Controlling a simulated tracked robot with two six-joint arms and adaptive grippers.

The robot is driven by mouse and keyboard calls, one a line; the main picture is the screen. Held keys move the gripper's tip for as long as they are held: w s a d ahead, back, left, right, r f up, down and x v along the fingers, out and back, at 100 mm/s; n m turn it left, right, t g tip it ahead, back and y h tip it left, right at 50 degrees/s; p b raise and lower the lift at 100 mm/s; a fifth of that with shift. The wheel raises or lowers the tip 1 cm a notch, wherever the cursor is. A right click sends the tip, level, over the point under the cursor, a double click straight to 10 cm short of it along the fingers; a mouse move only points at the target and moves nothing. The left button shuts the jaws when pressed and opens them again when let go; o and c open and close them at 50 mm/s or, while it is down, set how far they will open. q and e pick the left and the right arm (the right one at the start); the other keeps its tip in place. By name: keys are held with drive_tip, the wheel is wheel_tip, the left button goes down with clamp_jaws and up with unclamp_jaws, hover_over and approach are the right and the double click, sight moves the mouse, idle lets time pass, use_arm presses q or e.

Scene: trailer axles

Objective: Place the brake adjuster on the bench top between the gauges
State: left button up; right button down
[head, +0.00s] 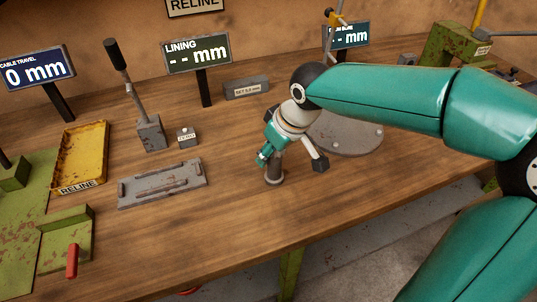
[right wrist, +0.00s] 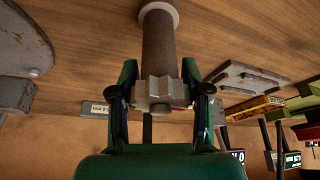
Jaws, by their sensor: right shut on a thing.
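The brake adjuster (head: 274,174) is a grey metal cylinder with a round flange at its lower end and a blocky head at its upper end. It is upright over the bench top (head: 225,225), its foot at or just above the wood; I cannot tell if it touches. My right gripper (head: 267,154) is shut on its head from above, one finger on each side, as the right wrist view shows of the adjuster (right wrist: 158,55). The lining display (head: 197,53) stands behind to the left, the cable travel display (head: 37,72) farther left, another display (head: 350,36) behind to the right.
A grey slotted plate (head: 190,187) and a small zero block (head: 186,137) lie left of the adjuster. A lever stand (head: 150,134) and yellow tray (head: 80,150) are farther left. A round grey plate (head: 350,138) lies close on the right. Bare wood lies in front.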

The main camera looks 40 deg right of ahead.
drive_tip(key=shift+f, duration=0.2)
drive_tip(key=c, duration=0.5)
unclamp_jaws()
drive_tip(key=shift+r, duration=0.1)
drive_tip(key=p+v, duration=0.1)
drive_tip(key=v, duration=1.1)
